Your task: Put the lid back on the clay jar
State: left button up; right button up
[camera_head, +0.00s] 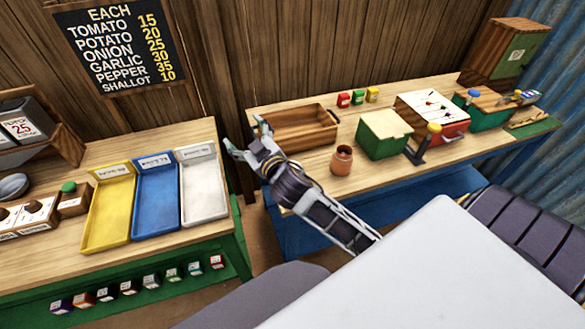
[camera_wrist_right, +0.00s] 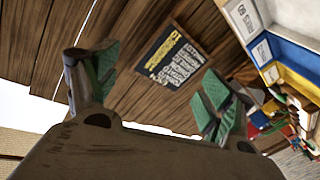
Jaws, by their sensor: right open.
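The small reddish-brown clay jar (camera_head: 342,160) stands upright on the right-hand wooden table, its dark mouth showing at the top. I cannot make out its lid in either view. My right gripper (camera_head: 247,134) is open and empty, in the gap between the two tables by the left end of a wooden tray, to the left of the jar and apart from it. Its spread green-padded fingers also show in the right wrist view (camera_wrist_right: 160,78), with nothing between them. The jar does not show clearly there. My left gripper is out of view.
The wooden tray (camera_head: 305,143) lies behind the jar. Yellow (camera_head: 94,235), blue (camera_head: 155,226) and white (camera_head: 204,207) trays fill the left table's right part.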

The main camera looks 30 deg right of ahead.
jog(key=s+a+r+n+g+y, duration=0.1)
jog(key=a+r+n+g+y, duration=0.3)
jog(key=a+n+y, duration=0.5)
jog(key=s+a+r+n+g+y, duration=0.1)
jog(key=a+r+n+g+y, duration=0.2)
jog(key=a+r+n+y, duration=0.55)
jog(key=s+d+f+n+g+h, duration=0.25)
jog(key=f+n+g+h, duration=0.25)
jog(key=f+n+g, duration=0.65)
jog(key=w+d+f+m+t+h, duration=0.25)
jog(key=d+f+h, duration=0.25)
jog(key=d+f, duration=0.25)
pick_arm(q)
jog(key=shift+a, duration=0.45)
pick_arm(e)
jog(key=d+m+g+h, duration=0.1)
jog(key=d+m+h, duration=0.2)
jog(key=d+h, duration=0.5)
jog(key=d+r, duration=0.1)
jog(key=d, duration=1.2)
jog(key=shift+d+m+g, duration=0.35)
jog(key=shift+g, duration=0.05)
